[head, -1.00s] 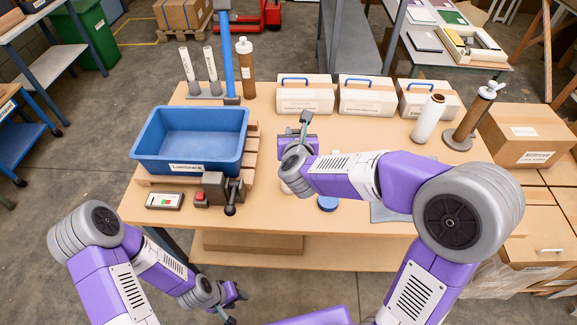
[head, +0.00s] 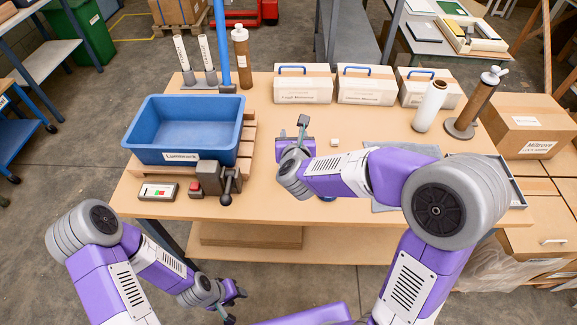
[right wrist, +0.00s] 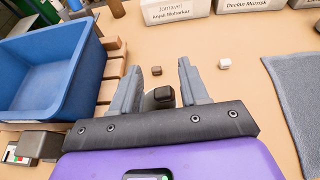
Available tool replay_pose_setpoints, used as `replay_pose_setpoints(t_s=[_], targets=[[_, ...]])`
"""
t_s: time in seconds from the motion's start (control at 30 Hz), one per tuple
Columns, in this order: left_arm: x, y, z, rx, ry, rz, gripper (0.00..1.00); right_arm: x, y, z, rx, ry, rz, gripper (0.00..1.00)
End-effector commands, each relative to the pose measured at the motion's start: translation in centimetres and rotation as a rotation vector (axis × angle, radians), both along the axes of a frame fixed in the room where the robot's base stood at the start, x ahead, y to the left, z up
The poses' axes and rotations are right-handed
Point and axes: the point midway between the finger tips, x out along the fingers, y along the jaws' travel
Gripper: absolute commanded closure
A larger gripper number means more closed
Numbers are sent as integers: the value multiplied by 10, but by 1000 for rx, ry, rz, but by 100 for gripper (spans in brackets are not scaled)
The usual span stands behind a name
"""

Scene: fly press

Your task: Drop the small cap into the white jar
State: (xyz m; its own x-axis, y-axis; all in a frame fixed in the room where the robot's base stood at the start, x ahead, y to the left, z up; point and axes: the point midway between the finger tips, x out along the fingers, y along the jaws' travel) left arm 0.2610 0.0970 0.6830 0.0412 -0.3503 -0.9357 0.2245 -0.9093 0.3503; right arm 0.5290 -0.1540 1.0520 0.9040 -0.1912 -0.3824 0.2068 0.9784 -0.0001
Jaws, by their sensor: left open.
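My right gripper (head: 306,134) is over the middle of the table, with its two fingers apart in the right wrist view (right wrist: 160,80). A small dark block (right wrist: 163,95) shows in the gap between them; I cannot tell whether it lies below. A small pale cube-like piece (head: 335,142) lies on the table to the right of the gripper; it also shows in the right wrist view (right wrist: 224,63). A small brown piece (right wrist: 156,71) lies beyond the fingertips. Which piece is the cap is unclear. No white jar can be made out. My left gripper (head: 234,297) is low, in front of the table, open.
A blue bin (head: 184,131) stands on a wooden pallet at the left, with a dark press-like device (head: 217,178) in front. White labelled boxes (head: 303,85) line the back. A grey mat (head: 405,151) lies at the right. A blue round thing (head: 327,199) is mostly hidden by my right arm.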

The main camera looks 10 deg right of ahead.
Motion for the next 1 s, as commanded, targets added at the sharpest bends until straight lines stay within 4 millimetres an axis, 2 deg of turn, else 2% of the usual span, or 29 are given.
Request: replay_pose_setpoints(t_s=[0.1,0.4,0.8,1.0], targets=[[0,0,0,0,0,0,57,0,0,0,0,0,0,42],[0,0,0,0,0,0,57,-3,1,2,1,-1,1,42],[0,0,6,0,0,0,57,-57,13,26,2,-2,2,42],[0,0,7,0,0,0,57,-68,14,29,-1,0,0,42]])
